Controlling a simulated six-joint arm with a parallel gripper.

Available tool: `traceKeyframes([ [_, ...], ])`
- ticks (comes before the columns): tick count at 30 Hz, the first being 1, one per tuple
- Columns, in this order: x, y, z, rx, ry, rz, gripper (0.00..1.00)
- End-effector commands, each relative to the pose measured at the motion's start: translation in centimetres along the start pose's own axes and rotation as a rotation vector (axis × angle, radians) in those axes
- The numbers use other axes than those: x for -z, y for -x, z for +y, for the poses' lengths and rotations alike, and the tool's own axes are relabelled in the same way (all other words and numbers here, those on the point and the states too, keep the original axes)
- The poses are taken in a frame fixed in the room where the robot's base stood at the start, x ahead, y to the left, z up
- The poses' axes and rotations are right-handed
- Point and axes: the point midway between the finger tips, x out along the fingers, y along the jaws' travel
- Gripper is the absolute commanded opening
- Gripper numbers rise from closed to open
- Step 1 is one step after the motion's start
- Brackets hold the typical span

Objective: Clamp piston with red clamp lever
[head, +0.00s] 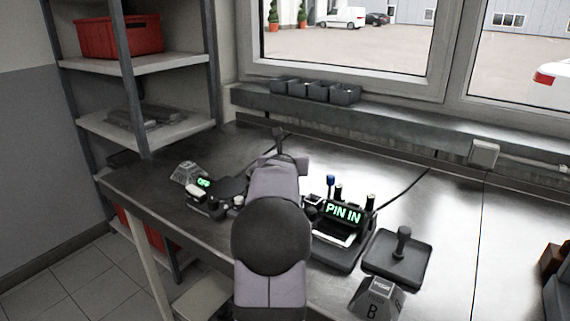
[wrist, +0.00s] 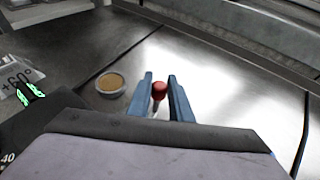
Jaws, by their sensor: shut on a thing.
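The red knob of the clamp lever (wrist: 160,90) shows in the wrist view between the two blue fingers of my gripper (wrist: 161,88). My gripper is shut on it. A light stem shows just below the knob, and the rest of the lever is hidden behind my own wrist. In the head view my arm covers the middle of the bench and hides the lever. I cannot make out the piston in either view.
A fixture with a "PIN IN" display (head: 343,213) and a blue-topped pin (head: 331,181) stands right of my arm. A black tray with a knob (head: 388,266) and a block marked B (head: 372,303) are nearer. A round dish (wrist: 111,83) lies left of my fingers.

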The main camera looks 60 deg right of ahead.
Motion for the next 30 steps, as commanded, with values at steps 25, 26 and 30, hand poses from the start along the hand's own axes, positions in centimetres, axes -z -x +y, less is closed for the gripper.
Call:
traceKeyframes([
  [25, -0.1, 0.5, 0.0, -0.001, 0.0, -0.002, 0.37],
  [26, -0.1, 0.7, 0.0, 0.0, 0.0, -0.002, 0.37],
  [30, -0.1, 2.0, 0.0, -0.001, 0.001, -0.003, 0.37],
])
